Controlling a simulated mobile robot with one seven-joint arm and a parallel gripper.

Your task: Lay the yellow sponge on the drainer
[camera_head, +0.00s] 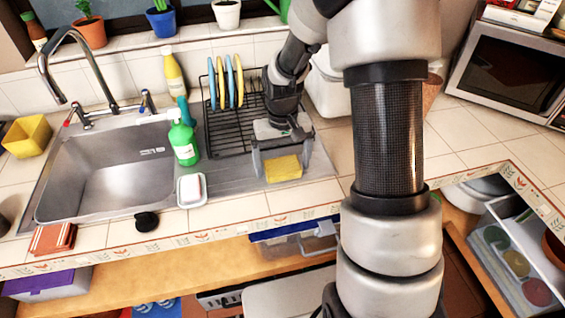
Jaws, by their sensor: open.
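The yellow sponge (283,168) lies on the flat metal surface beside the sink, in front of the drainer. My gripper (282,160) points down above it, with its fingers apart, one on each side of the sponge. I cannot tell whether the fingers touch it. The black wire drainer (228,132) stands behind and to the left, with several blue and yellow plates upright in its back part. My gripper and arm hide its right side.
A white container (328,88) stands behind my gripper. The microwave (510,75) is at the right.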

